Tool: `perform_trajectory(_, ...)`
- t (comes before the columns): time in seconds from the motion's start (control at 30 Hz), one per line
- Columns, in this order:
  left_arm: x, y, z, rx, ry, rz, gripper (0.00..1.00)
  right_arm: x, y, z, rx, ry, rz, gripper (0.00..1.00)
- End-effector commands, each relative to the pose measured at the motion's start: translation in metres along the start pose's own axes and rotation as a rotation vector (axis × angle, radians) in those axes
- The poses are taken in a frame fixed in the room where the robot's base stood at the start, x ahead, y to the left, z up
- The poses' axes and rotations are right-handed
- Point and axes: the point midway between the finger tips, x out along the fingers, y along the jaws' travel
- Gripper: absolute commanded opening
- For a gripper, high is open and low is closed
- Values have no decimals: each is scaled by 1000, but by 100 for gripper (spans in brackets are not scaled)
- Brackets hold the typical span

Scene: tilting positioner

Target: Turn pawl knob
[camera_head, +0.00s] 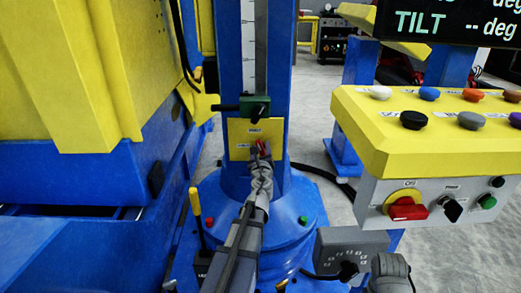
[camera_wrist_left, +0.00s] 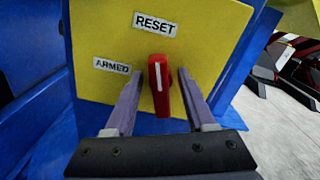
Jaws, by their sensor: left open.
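The pawl knob is red with a white line and sits on a yellow plate (camera_wrist_left: 100,35) in the left wrist view. The knob (camera_wrist_left: 162,102) stands with its line nearly upright, its upper end toward the RESET label (camera_wrist_left: 155,24). The ARMED label (camera_wrist_left: 111,66) is to its left. My left gripper (camera_wrist_left: 160,74) is open, one finger on each side of the knob, with visible gaps. In the head view my left gripper (camera_head: 262,152) reaches up to the yellow plate (camera_head: 240,132) and partly covers the knob.
A green block with a black handle (camera_head: 254,107) is on the blue column above the plate. A yellow lever (camera_head: 196,204) stands lower left. A yellow button console (camera_head: 420,130) is at right. A grey dial box (camera_head: 350,250) is at lower right.

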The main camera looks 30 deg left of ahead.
Motion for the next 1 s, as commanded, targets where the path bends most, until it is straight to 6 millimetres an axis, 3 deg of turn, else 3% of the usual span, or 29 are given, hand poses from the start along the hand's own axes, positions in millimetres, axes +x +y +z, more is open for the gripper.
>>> perform_trajectory(0.17,-1,0,0,0,0,0,54,0,0,0,0,0,0,0)
perform_trajectory(0.63,-1,0,0,0,0,0,1,0,0,0,0,0,0,0)
perform_trajectory(1.0,-1,0,0,-16,0,0,0,0,0,0,0,0,0,0)
